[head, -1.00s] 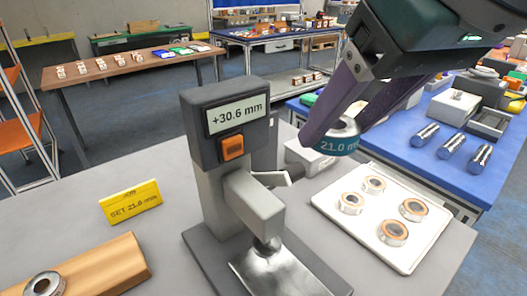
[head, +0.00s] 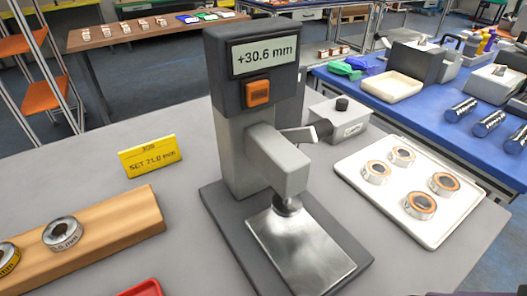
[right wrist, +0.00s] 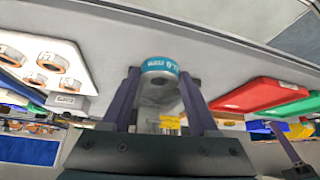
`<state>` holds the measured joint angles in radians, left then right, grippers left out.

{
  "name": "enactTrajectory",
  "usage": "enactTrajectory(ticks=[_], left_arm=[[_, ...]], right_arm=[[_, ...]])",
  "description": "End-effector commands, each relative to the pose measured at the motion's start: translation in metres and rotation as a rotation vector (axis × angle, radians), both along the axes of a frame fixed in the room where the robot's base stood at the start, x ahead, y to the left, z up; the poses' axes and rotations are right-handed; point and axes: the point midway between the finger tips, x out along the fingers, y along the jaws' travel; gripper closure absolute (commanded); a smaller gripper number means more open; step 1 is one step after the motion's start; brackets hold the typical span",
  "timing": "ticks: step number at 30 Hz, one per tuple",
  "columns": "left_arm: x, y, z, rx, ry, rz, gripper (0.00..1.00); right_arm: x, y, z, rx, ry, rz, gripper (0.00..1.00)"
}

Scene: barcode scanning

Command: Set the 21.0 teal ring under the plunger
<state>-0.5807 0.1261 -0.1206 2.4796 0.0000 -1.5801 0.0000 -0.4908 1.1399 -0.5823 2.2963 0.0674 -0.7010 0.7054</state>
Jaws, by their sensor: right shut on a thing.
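The teal ring (right wrist: 158,67), with partly readable lettering, is between the fingertips of my right gripper (right wrist: 160,82), which is shut on it. The gauge display (head: 263,58) reads +30.6 mm. A yellow sign (head: 149,156) reads SET 21.0 mm. A dark purple bar at the lower right of the right wrist view may be part of my left gripper; its opening cannot be told.
A white tray (head: 375,206) with several orange-lined rings lies right of the gauge. A small grey box (head: 340,119) with a black knob stands behind. A wooden rack (head: 110,228) with rings is at left. A red tray edge (head: 140,288) shows at the bottom.

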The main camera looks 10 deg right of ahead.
Motion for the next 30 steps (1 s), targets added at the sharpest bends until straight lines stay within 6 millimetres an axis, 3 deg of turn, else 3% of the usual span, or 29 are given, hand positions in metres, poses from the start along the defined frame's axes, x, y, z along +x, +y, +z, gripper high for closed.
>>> enactTrajectory(ticks=[5,18,26,30], left_arm=[[0.000,0.000,-0.001,0.000,0.000,0.000,0.50],[0.000,-0.002,0.004,-0.007,-0.001,0.006,0.50],[0.000,-0.002,0.004,-0.010,-0.001,0.007,0.50],[0.000,-0.002,0.003,-0.010,-0.001,0.007,0.50]], right_arm=[[0.015,0.010,0.000,0.005,-0.011,0.010,1.00],[0.105,0.064,0.001,0.006,-0.008,0.011,1.00],[0.128,0.078,0.000,0.003,-0.004,0.011,1.00],[0.149,0.090,0.000,0.004,-0.004,0.011,1.00]])
